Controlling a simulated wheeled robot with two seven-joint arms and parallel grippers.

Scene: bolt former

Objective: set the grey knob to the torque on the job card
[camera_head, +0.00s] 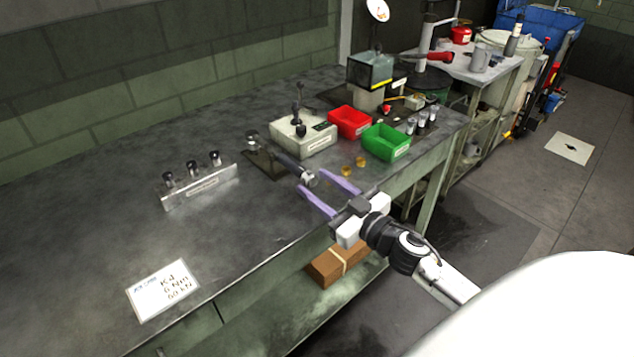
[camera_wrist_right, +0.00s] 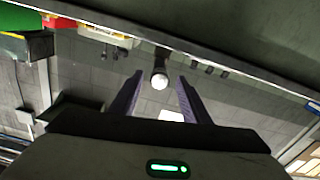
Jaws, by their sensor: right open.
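The grey knob (camera_head: 309,179) is the round end of a dark-handled tool (camera_head: 285,162) lying on the bench. My right gripper (camera_head: 311,180) has two purple fingers, open, with their tips on either side of the knob. In the right wrist view the knob (camera_wrist_right: 159,82) shows as a pale round end between the open fingertips (camera_wrist_right: 160,78), with gaps on both sides. Any scale on the knob is too small to read. The white job card (camera_head: 163,290) lies at the bench's front left; its handwriting seems to read "6 Nm" and "60 kN". My left gripper is not in view.
A rack with several black-topped pieces (camera_head: 200,187) stands left of the tool. Behind are a grey box with a lever (camera_head: 303,138), a red bin (camera_head: 350,122) and a green bin (camera_head: 386,142). Two small brass pieces (camera_head: 353,165) lie near the fingers.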

